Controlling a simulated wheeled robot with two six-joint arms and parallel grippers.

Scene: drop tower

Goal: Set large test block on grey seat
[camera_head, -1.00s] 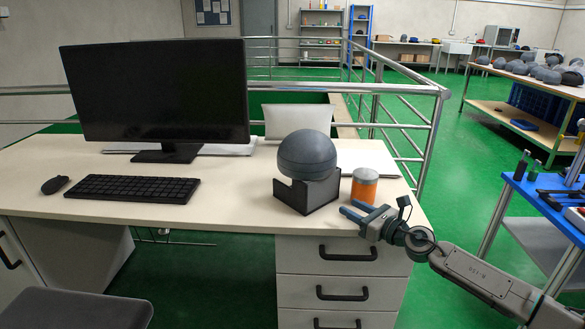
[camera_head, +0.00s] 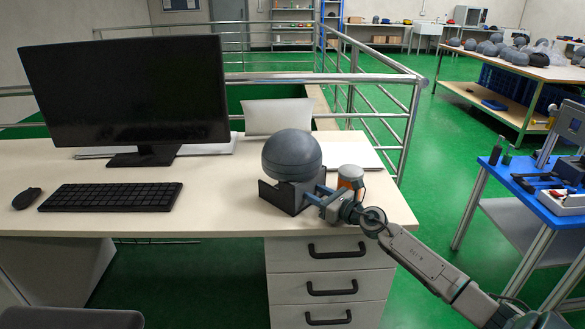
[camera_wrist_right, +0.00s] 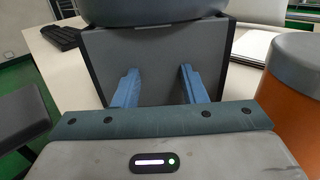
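A large dark grey ball (camera_head: 291,155) rests on a dark, angular block-like stand (camera_head: 280,194) on the desk. I cannot tell which part is the test block. In the right wrist view, the stand's flat grey face (camera_wrist_right: 155,62) has black edges, and the ball's underside (camera_wrist_right: 150,12) is above it. My right gripper (camera_head: 314,194) is at the stand's right side. Its blue fingers (camera_wrist_right: 158,84) are apart with nothing between them, pointing at the grey face; contact cannot be judged. A dark grey seat (camera_head: 70,318) is at the bottom left, mostly cut off. My left gripper is not in view.
An orange can with a grey lid (camera_head: 350,179) stands close beside my right gripper. A keyboard (camera_head: 110,197), mouse (camera_head: 26,198) and monitor (camera_head: 125,95) occupy the desk's left. A metal railing (camera_head: 375,75) runs behind. A blue table (camera_head: 530,190) with tools is at right.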

